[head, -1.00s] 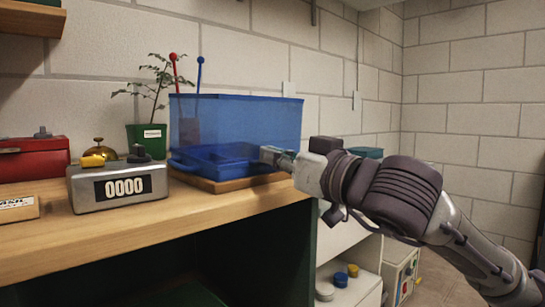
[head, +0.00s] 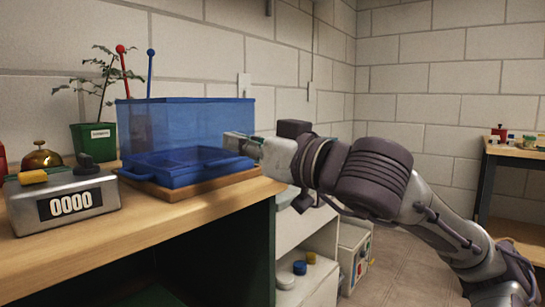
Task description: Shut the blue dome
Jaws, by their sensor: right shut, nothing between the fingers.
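The blue dome (head: 185,122) is a see-through blue box shape at the back of the wooden counter. It rises above a solid blue tray (head: 180,177) with handles, which sits on a wooden board. The dome looks raised behind the tray, but I cannot tell its exact tilt. My right gripper (head: 238,146) is shut and empty. It is at the right end of the dome, just above the tray's right handle, and covers part of the dome's right side. I cannot tell whether it touches. My left gripper is not in view.
A grey counter box (head: 65,203) reading 0000 stands front left, with a brass bell (head: 42,156) behind it. A potted plant (head: 93,141) and red (head: 122,60) and blue (head: 150,65) ball-topped rods stand behind. A white shelf (head: 300,240) is below right.

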